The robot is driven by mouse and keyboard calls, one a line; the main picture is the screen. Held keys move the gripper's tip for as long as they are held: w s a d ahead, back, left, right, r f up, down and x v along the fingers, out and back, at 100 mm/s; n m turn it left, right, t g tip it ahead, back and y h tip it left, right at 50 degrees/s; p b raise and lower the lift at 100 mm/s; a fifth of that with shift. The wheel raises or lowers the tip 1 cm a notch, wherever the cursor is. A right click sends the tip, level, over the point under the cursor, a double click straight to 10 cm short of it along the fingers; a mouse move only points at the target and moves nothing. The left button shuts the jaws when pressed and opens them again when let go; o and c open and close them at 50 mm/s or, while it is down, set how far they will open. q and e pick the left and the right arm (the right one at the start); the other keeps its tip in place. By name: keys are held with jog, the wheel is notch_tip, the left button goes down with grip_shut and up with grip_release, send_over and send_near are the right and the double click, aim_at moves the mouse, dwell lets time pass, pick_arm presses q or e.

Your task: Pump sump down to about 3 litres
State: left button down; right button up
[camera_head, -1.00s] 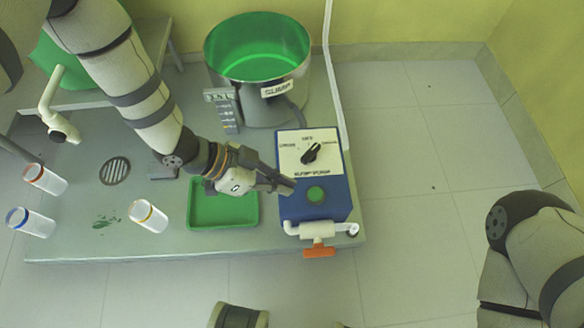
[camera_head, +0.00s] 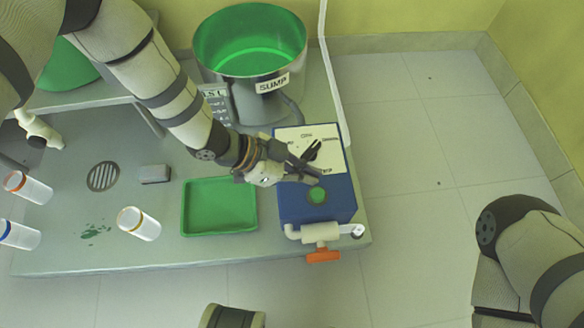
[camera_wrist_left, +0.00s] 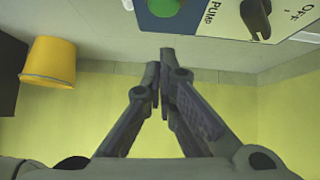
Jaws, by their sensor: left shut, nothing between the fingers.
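The sump (camera_head: 250,45), a steel pot labelled SUMP with green liquid inside, stands at the back of the bench. A blue pump box (camera_head: 318,190) with a white panel stands in front of it. It carries a black rotary knob (camera_head: 312,150) and a green button (camera_head: 317,195); the knob (camera_wrist_left: 255,17) and button (camera_wrist_left: 163,6) also show in the left wrist view. My left gripper (camera_head: 318,176) is shut and empty, over the box's left side between knob and button. It covers part of the panel. A white pipe with an orange valve handle (camera_head: 323,255) runs along the box's front. My right gripper is not in view.
A green tray (camera_head: 219,231) lies left of the box. A level card (camera_head: 215,98) is beside the sump.

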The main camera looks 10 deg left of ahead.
aim_at(313, 194)
pick_arm(q)
jog(key=f, duration=0.1)
jog(key=d+f+b, duration=0.1)
jog(key=f, duration=0.1)
jog(key=d+f, duration=0.1)
jog(key=shift+f+b, duration=0.25)
jog(key=shift+b, duration=0.05)
jog(key=shift+f, duration=0.5)
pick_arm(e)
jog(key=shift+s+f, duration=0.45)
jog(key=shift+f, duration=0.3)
